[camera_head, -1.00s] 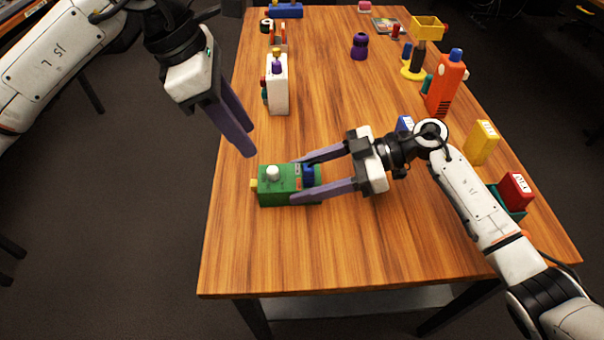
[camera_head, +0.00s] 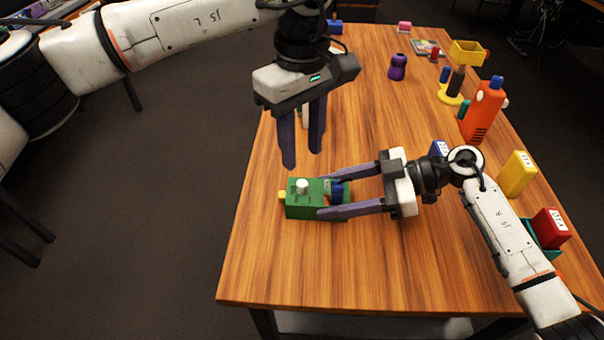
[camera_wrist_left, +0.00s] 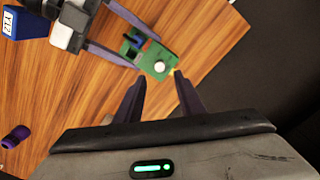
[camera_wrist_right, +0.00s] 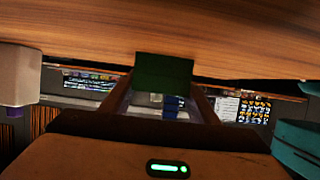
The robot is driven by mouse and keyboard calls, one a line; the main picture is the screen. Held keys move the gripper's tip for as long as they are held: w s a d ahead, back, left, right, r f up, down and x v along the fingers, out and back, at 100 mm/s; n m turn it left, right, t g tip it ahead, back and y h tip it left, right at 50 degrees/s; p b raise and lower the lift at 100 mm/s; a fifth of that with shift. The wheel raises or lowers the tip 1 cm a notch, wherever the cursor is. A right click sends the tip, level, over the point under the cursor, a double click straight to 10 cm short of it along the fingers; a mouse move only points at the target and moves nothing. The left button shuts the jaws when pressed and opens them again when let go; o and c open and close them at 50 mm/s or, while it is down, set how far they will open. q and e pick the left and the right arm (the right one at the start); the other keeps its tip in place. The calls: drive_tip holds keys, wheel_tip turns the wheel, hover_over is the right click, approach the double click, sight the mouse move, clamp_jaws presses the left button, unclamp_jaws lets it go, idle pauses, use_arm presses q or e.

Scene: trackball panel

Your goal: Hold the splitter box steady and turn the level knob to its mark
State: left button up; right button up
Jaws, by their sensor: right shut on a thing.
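The green splitter box (camera_head: 312,211) lies on the wooden table near its left edge. On its top is a white round knob (camera_head: 302,186), with a blue part (camera_head: 337,191) toward its right end and a yellow piece (camera_head: 282,195) on its left end. My right gripper (camera_head: 334,196) is shut on the box from the right, one finger along each long side. My left gripper (camera_head: 303,160) is open and empty, above and behind the box. In the left wrist view the knob (camera_wrist_left: 159,67) shows just beyond the open fingers. The knob's mark is too small to make out.
An orange bottle-like object (camera_head: 483,113), a yellow block (camera_head: 517,174) and a red block (camera_head: 550,228) stand along the right side. A purple object (camera_head: 397,67) and a yellow stand (camera_head: 452,96) are farther back. The table front is clear.

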sight(302, 183)
use_arm(q)
wheel_tip(302, 183, down, 8)
drive_tip(key=shift+r, duration=0.15)
clamp_jaws()
